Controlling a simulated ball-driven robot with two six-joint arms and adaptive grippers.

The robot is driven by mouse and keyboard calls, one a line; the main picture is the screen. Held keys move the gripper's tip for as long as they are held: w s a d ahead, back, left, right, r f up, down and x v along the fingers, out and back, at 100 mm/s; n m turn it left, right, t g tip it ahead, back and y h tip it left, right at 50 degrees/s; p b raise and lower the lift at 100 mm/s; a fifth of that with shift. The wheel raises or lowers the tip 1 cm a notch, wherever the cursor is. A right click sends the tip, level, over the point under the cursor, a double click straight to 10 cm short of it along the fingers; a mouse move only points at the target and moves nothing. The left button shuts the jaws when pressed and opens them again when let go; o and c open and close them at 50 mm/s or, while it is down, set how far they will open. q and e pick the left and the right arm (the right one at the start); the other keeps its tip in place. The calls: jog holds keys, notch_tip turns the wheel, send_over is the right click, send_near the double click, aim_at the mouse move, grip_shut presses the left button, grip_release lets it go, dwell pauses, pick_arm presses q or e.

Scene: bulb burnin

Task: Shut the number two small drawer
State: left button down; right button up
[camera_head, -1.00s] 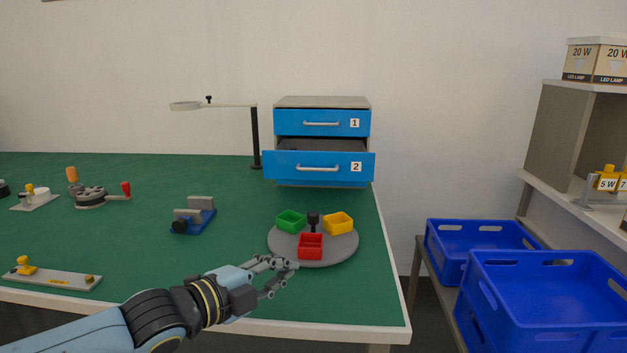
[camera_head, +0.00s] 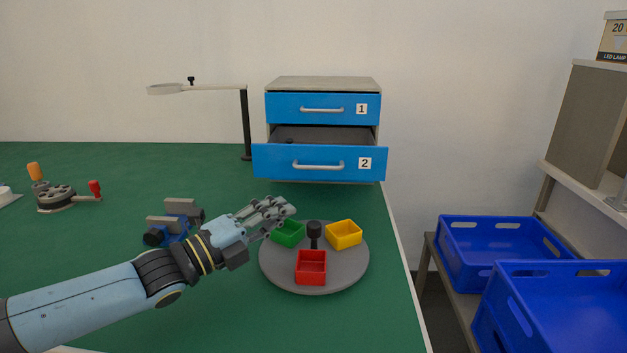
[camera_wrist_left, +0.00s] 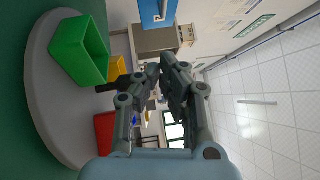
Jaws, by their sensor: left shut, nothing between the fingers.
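The small drawer cabinet (camera_head: 322,84) stands at the back of the green table, with two blue drawers. Drawer number two (camera_head: 284,162), the lower one, is pulled out, and its dark inside shows above its front. Drawer number one (camera_head: 288,107) above it looks closed. In the head view my left gripper (camera_head: 281,210) is above the table, in front of and below drawer two, near the green bin, apart from the drawer. Its fingers are shut and empty. In the left wrist view the fingers (camera_wrist_left: 165,75) point toward a blue drawer front (camera_wrist_left: 152,12). My right gripper is not in view.
A round grey turntable (camera_head: 335,278) with green (camera_head: 288,234), red (camera_head: 311,268) and yellow (camera_head: 344,235) bins lies below the drawers. A blue vise-like fixture (camera_head: 172,235) is left of it, a lamp post (camera_head: 246,125) left of the cabinet. Blue crates (camera_head: 500,240) stand at right.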

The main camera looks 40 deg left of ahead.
pick_arm(q)
jog(key=x, duration=0.6)
jog(key=w, duration=0.1)
jog(key=w+a, duration=0.1)
jog(key=w, duration=0.1)
jog(key=w+r, duration=0.1)
jog(key=w, duration=0.1)
jog(key=shift+w+a, duration=0.1)
jog(key=shift+a, duration=0.2)
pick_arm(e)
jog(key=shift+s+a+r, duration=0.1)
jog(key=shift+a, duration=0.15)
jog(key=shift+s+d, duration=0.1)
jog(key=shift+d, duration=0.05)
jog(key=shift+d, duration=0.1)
